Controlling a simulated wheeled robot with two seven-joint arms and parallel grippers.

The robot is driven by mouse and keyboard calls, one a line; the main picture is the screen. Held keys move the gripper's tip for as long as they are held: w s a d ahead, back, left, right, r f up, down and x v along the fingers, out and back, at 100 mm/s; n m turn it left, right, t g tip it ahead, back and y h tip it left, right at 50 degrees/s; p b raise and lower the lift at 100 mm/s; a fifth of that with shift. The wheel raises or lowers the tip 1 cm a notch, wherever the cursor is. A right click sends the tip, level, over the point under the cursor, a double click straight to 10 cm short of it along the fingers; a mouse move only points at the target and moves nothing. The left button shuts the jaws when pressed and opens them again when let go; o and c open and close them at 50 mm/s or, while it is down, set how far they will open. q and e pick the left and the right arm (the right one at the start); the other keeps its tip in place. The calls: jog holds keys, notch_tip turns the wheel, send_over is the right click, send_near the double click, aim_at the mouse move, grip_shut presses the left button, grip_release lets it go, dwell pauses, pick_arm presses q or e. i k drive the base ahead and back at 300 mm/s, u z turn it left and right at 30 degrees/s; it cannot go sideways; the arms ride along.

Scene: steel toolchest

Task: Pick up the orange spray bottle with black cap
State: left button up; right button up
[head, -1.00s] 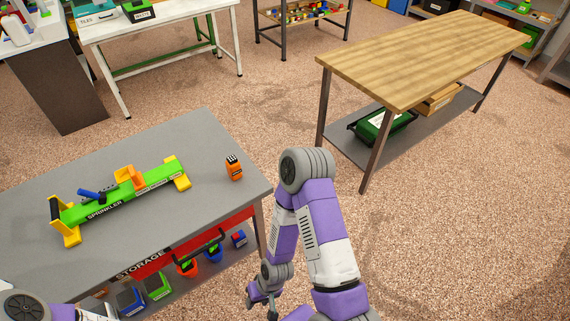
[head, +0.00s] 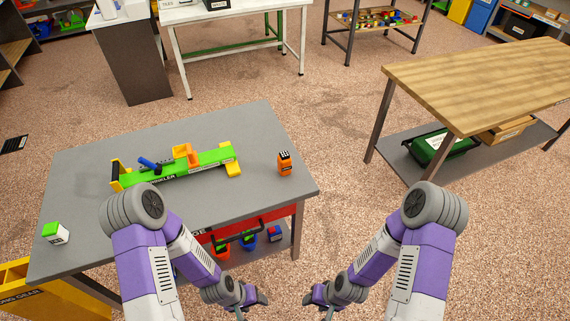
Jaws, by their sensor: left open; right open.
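The orange spray bottle with a black cap (head: 285,164) stands upright near the right edge of the grey steel toolchest top (head: 262,128). My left gripper (head: 256,308) is open and empty at the bottom of the head view, in front of the chest and below its top. My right gripper (head: 317,309) is open and empty to the right of it, also low and apart from the chest. Both grippers are well away from the bottle. Nothing hides the bottle.
A green sprinkler (head: 198,162) with yellow feet lies left of the bottle. A small green-and-white box (head: 55,233) sits at the chest's left corner. A wooden table (head: 480,85) stands at right. Open floor lies between it and the chest.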

aim_at(284, 162)
jog(key=z, duration=1.2)
jog(key=i, duration=0.6)
jog(key=u, duration=2.35)
